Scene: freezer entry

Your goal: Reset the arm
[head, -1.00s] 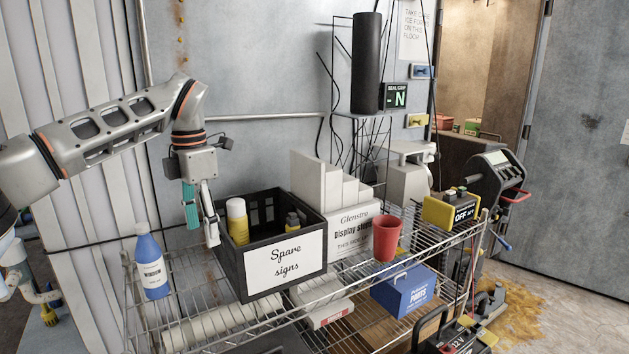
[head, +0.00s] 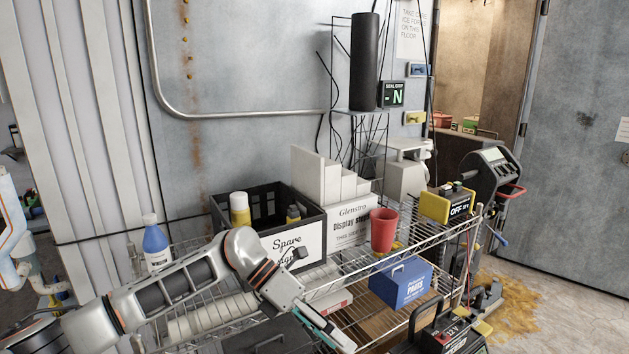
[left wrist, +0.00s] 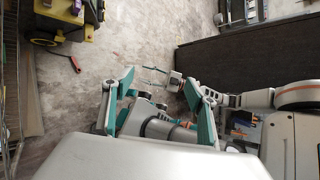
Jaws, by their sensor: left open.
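My left arm (head: 180,285) comes in low from the left in the head view, in front of the wire rack. My left gripper (head: 325,332) points down and to the right near the bottom edge, with its fingers partly out of frame. In the left wrist view the left gripper (left wrist: 160,84) has its two teal fingers spread apart with nothing held between them. Beyond them is my other arm (left wrist: 255,99), with small teal parts at its end. They are too small to tell whether that right gripper is open. The right gripper is not in the head view.
My forearm partly covers the bin's label. A blue box (head: 401,282) sits lower. Open floor (left wrist: 95,75) shows in the wrist view.

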